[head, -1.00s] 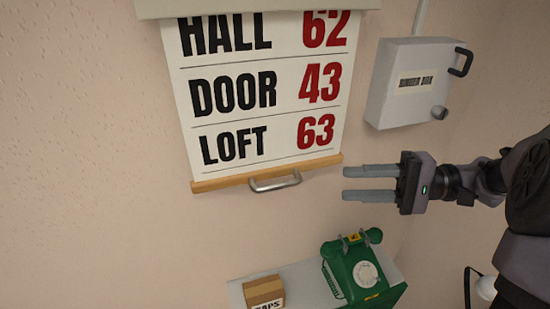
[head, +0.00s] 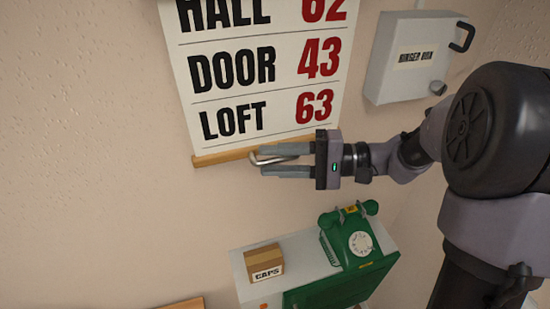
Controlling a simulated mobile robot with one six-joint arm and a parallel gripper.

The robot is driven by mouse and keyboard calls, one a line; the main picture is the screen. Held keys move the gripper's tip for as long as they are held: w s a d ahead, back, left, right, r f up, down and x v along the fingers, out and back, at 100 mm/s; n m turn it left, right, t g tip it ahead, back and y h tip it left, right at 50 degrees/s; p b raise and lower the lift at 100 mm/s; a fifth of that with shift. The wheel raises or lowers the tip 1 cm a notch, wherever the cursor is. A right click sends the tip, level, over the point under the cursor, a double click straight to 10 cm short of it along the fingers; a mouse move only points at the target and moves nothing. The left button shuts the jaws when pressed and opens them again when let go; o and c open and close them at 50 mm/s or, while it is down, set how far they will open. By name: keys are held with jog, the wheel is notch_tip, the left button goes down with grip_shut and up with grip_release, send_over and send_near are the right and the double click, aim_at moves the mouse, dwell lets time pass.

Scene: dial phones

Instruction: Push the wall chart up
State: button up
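The white wall chart (head: 265,75) hangs on the wall with black words and red numbers, HALL, DOOR 43 and LOFT 63. Its lower edge is a wooden bar (head: 221,157) with a metal handle (head: 259,159). My gripper (head: 264,160) comes in from the right, with its two grey fingers apart, one above the other. The fingers are at the handle and cover most of it; only its left end shows. The fingers look open around the handle, and I cannot tell whether they touch it. The chart's top is out of view.
A grey ringer box (head: 410,70) with a dark handle is on the wall at upper right. Below, a green dial phone (head: 352,240) and a cardboard caps box (head: 264,263) stand on a cabinet (head: 340,285). The wall left of the chart is clear.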

grip_shut()
dwell(1.2)
